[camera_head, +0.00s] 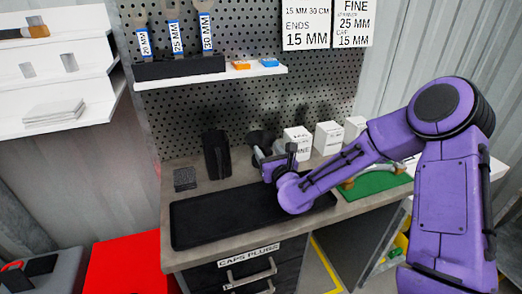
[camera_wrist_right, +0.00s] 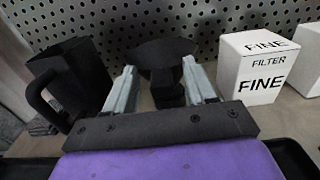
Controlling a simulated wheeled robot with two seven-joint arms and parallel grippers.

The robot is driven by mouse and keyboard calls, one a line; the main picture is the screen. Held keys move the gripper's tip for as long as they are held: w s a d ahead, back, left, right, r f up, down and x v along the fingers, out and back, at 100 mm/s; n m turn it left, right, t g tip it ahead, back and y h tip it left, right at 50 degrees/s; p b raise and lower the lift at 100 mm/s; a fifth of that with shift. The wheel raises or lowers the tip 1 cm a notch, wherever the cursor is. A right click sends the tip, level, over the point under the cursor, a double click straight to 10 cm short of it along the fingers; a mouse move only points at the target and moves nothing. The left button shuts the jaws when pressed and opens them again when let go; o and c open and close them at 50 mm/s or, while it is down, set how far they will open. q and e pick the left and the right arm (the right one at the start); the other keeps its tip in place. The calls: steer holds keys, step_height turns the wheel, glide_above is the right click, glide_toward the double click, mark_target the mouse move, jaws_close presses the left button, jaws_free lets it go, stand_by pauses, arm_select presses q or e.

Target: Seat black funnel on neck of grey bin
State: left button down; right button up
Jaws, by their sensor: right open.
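The black funnel (camera_head: 259,137) stands at the back of the workbench, below the perforated panel. In the right wrist view the funnel (camera_wrist_right: 165,54) shows between and beyond the fingers, its wide rim up. My right gripper (camera_head: 275,156) is open, with one finger on each side of the funnel's lower part; I cannot tell whether they touch it. It also shows in the wrist view (camera_wrist_right: 163,92). A grey box-like thing (camera_head: 60,280) at the lower left may be the grey bin; its neck is not clear. My left gripper is not in view.
A black jug (camera_wrist_right: 72,80) stands left of the funnel, close to the gripper. White filter boxes (camera_wrist_right: 262,68) stand to the right. A black tray (camera_head: 215,218) lies in front, empty where visible. A red box (camera_head: 128,264) is at the lower left.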

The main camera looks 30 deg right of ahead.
jaws_close()
steer(key=shift+r, duration=0.1)
